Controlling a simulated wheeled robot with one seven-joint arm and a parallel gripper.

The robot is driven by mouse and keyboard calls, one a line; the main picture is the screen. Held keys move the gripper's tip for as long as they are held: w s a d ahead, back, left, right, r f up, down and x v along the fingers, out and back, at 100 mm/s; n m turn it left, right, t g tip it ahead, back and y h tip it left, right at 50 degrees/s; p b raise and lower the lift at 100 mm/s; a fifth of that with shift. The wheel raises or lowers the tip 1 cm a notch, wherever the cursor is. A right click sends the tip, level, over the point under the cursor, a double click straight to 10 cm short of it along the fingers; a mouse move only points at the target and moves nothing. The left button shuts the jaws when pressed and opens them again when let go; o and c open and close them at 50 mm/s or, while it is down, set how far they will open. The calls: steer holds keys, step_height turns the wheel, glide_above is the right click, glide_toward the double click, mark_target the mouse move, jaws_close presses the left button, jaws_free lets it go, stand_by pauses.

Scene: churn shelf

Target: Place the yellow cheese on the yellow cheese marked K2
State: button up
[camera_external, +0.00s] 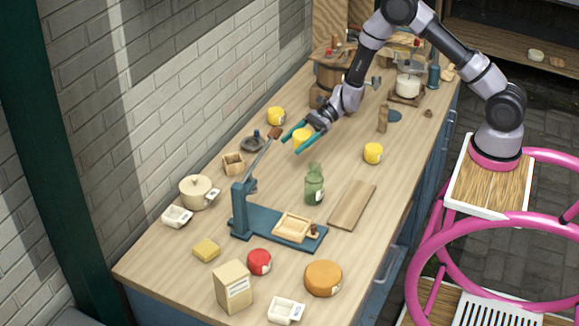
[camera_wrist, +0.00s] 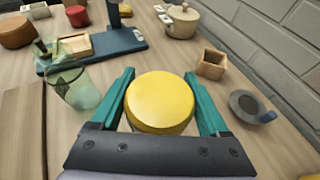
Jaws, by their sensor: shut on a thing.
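My gripper (camera_external: 292,144) has teal fingers shut on a round yellow cheese (camera_external: 302,135), held above the table towards its far half. In the wrist view the yellow cheese (camera_wrist: 160,102) sits between the two teal fingers (camera_wrist: 159,76). A second yellow cheese (camera_external: 276,116) stands on the table near the wall, behind and left of my gripper. A third yellow cheese (camera_external: 373,153) stands to the right of my gripper. Both standing ones show pale labels, too small to read. I cannot tell which is marked K2.
Nearby are a lever press (camera_external: 243,208), a green jar (camera_external: 314,186), a wooden board (camera_external: 352,204), a small wooden box (camera_external: 233,164) and a dark dish (camera_external: 252,145). A red cheese (camera_external: 259,262) and an orange cheese (camera_external: 323,278) stand at the front. Bare tabletop surrounds the third yellow cheese.

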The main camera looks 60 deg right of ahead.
steer(key=s+d+r, duration=0.3)
steer(key=s+d, duration=0.6)
steer(key=d, duration=0.2)
glide_above(368, 150)
step_height(368, 150, down, 2)
steer(key=shift+f, duration=2.6)
steer(key=shift+f, duration=0.15)
steer(key=o, duration=1.4)
